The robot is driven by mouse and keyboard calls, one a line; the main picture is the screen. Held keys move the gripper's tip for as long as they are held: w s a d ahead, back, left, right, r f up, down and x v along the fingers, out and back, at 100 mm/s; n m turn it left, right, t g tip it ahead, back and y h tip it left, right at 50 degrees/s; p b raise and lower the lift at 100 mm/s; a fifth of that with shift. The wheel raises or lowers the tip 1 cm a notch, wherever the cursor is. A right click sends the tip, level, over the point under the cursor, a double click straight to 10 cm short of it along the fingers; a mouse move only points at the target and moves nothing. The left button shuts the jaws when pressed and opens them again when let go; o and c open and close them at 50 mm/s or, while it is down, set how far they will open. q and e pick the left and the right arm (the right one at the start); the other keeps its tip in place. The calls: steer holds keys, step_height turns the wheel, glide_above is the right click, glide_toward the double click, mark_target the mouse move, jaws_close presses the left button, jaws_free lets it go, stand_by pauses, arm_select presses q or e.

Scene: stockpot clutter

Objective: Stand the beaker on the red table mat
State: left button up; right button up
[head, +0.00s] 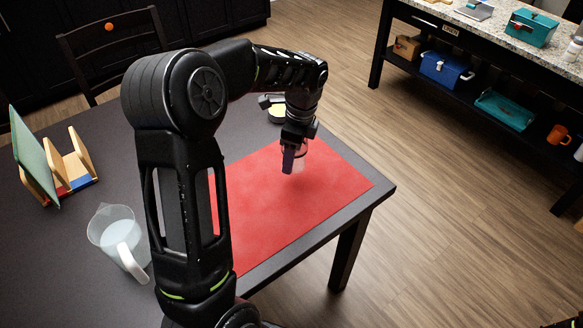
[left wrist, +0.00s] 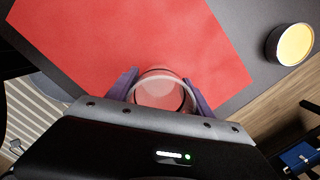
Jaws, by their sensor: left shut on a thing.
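The red table mat (head: 290,215) lies flat on the dark table, reaching toward its right corner; it also shows in the left wrist view (left wrist: 130,40). The clear glass beaker (head: 301,158) is upright over the far part of the mat. In the left wrist view the beaker's round rim (left wrist: 162,92) shows between the two fingers. My left gripper (head: 294,157) points down and is shut on the beaker. Whether the beaker's base touches the mat I cannot tell. My right gripper is not in view.
A jug with a white handle (head: 118,238) stands at the table's left front. A wooden rack (head: 72,165) holds a green board. A round yellow-topped container (left wrist: 292,44) stands just beyond the mat. A chair (head: 112,45) is behind the table. Much of the mat is bare.

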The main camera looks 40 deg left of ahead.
arm_select(q)
steer(key=shift+f, duration=2.45)
steer(key=shift+f, duration=0.15)
steer(key=o, duration=1.4)
steer(key=r, duration=0.4)
steer(key=d+r, duration=0.1)
steer(key=r, duration=0.7)
steer(key=shift+w+d+r, duration=0.1)
steer(key=shift+w+d, duration=0.1)
